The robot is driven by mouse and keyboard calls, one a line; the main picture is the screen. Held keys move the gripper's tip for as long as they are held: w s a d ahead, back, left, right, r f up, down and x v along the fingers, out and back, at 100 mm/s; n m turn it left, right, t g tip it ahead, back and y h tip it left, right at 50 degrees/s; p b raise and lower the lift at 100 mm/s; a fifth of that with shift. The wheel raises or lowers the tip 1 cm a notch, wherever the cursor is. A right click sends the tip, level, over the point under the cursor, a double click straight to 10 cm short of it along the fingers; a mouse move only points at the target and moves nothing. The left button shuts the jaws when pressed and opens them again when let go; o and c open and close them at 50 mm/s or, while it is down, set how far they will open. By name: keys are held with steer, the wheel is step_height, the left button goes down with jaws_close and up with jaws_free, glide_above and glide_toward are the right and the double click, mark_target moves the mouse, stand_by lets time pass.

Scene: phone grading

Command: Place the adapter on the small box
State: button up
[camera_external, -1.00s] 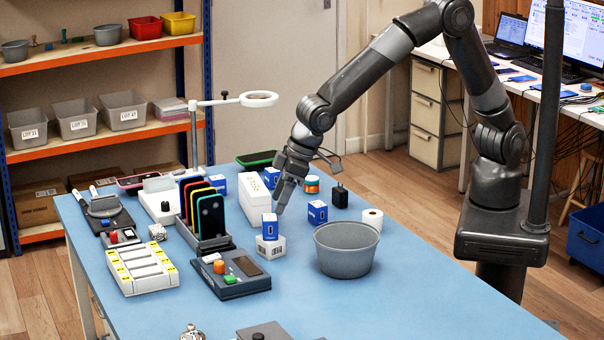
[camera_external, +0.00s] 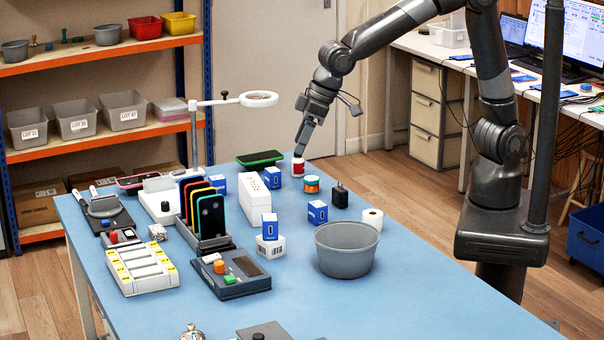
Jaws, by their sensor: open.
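The black adapter (camera_external: 340,197) stands on the blue table, right of the orange-and-teal jar. I cannot tell which one is the small box meant. My gripper (camera_external: 300,152) is open at the far edge of the table, just above a red-and-white jar (camera_external: 298,169), behind and left of the adapter; contact with the jar is unclear.
A grey bin (camera_external: 346,262) and a white roll (camera_external: 372,220) stand in front of the adapter. A magnifier lamp (camera_external: 258,98) rises behind. The table's right front is clear.

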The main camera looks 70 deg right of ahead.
steer(key=s+d+r+m, duration=0.1)
steer(key=s+d+r, duration=0.15)
steer(key=d, duration=0.45)
steer(key=s+d+r, duration=0.1)
steer(key=d+r, duration=0.2)
steer(key=d, duration=0.3)
steer(key=s+d+r+m+t+h, duration=0.1)
steer(key=s+d+m, duration=0.1)
steer(key=s+d, duration=1.5)
steer(key=shift+s+d+r+h, duration=0.25)
steer(key=shift+s+h, duration=0.15)
steer(key=shift+s, duration=0.4)
